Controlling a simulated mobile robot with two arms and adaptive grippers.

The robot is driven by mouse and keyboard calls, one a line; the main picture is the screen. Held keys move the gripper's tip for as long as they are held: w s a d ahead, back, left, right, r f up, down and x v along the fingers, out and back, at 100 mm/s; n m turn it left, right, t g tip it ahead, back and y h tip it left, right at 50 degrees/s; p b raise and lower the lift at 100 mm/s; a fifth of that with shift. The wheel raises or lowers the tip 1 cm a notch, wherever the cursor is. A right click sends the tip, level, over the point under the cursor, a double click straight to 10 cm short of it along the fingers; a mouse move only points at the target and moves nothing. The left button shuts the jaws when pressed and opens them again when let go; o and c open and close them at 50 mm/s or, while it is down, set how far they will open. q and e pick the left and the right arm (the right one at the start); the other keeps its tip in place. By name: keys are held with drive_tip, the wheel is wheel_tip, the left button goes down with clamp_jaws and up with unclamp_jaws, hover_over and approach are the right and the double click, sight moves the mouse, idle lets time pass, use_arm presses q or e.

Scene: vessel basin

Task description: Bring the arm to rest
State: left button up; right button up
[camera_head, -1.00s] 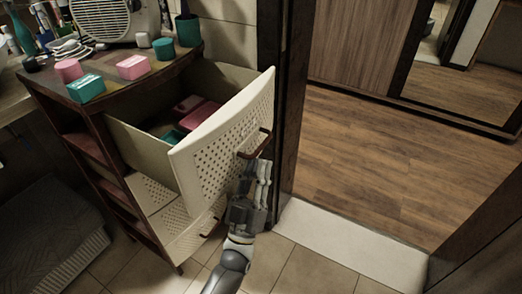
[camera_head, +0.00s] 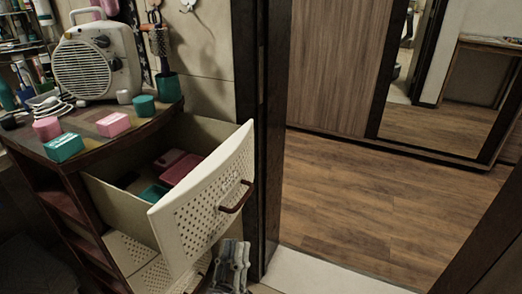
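My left gripper (camera_head: 236,250) shows at the bottom of the head view, just below and in front of the open drawer. Its grey fingers point up, and nothing shows between them. They look close together, but the angle does not show whether they are open or shut. They are apart from the drawer's brown handle (camera_head: 237,197). The rest of the arm is cut off by the lower edge. My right gripper is not in view.
The perforated white drawer (camera_head: 190,216) stands pulled out of the dark wooden cabinet (camera_head: 72,187), with pink and teal boxes inside. Boxes and a radio-like appliance (camera_head: 84,70) stand on top. A dark door frame (camera_head: 260,120) is right of the drawer; clear wooden floor (camera_head: 370,205) lies beyond.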

use_arm(q)
drive_tip(key=s+a+f+m+g+y, duration=0.1)
drive_tip(key=a+f+m+g, duration=0.1)
drive_tip(key=f+g, duration=0.75)
drive_tip(key=s+a+f+m+g, duration=0.1)
drive_tip(key=f+g, duration=0.4)
drive_tip(key=f, duration=1)
drive_tip(key=s+a+f+g+y+p, duration=0.1)
drive_tip(key=s+a+f+g+p, duration=0.2)
drive_tip(key=s, duration=0.9)
drive_tip(key=s+a+f+g+y+p, duration=0.1)
drive_tip(key=s+a+f+g+p, duration=0.3)
drive_tip(key=s+f+p, duration=0.3)
drive_tip(key=s+a+f+m+g+p, duration=0.1)
drive_tip(key=s+a+f+g+p, duration=0.2)
drive_tip(key=s, duration=1.5)
drive_tip(key=shift+a+f+g+y+p, duration=0.45)
drive_tip(key=shift+f+p, duration=0.6)
drive_tip(key=shift+p, duration=1.25)
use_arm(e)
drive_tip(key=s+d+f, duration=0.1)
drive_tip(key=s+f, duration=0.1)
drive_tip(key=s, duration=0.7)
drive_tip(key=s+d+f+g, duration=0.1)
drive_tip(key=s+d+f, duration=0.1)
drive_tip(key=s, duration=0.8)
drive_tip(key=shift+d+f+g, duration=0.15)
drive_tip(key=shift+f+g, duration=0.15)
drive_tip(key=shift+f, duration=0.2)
